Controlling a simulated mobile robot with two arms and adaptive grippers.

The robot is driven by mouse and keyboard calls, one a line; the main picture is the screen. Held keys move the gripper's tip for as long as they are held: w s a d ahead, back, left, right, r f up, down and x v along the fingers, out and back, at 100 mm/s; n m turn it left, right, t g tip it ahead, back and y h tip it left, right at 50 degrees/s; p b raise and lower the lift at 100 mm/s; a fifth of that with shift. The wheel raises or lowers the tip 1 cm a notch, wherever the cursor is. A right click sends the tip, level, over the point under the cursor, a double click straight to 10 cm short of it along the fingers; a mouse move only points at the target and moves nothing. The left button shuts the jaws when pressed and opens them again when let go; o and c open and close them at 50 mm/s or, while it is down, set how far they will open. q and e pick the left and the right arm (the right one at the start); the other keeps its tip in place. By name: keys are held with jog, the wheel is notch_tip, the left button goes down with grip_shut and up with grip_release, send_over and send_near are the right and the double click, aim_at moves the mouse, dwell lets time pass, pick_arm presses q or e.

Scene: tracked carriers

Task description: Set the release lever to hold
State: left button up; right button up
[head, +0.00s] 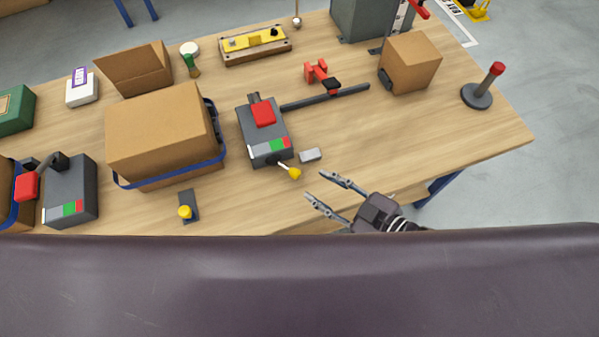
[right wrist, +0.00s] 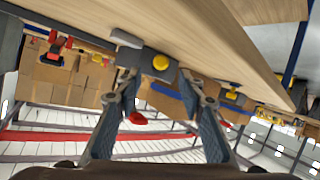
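A grey device (head: 262,132) with a red block on top stands mid-table, with a white, green and red strip near its front edge. A short lever with a yellow knob (head: 293,172) sticks out of its front and slants right, towards the green and red end. My right gripper (head: 315,186) is open and empty, just right of the knob and apart from it. In the right wrist view, the yellow knob (right wrist: 160,62) shows ahead, between and beyond the spread fingers (right wrist: 163,84). My left gripper is not in view.
A small grey block (head: 310,155) lies right of the device. A strapped carton (head: 163,125) stands to its left. A second grey device (head: 70,190) and a yellow knob on a dark plate (head: 187,200) are farther left.

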aim_at(299, 175)
jog(key=p+x, duration=0.1)
jog(key=x, duration=0.6)
jog(key=shift+w+a, duration=0.2)
jog(key=shift+a, duration=0.1)
grip_shut()
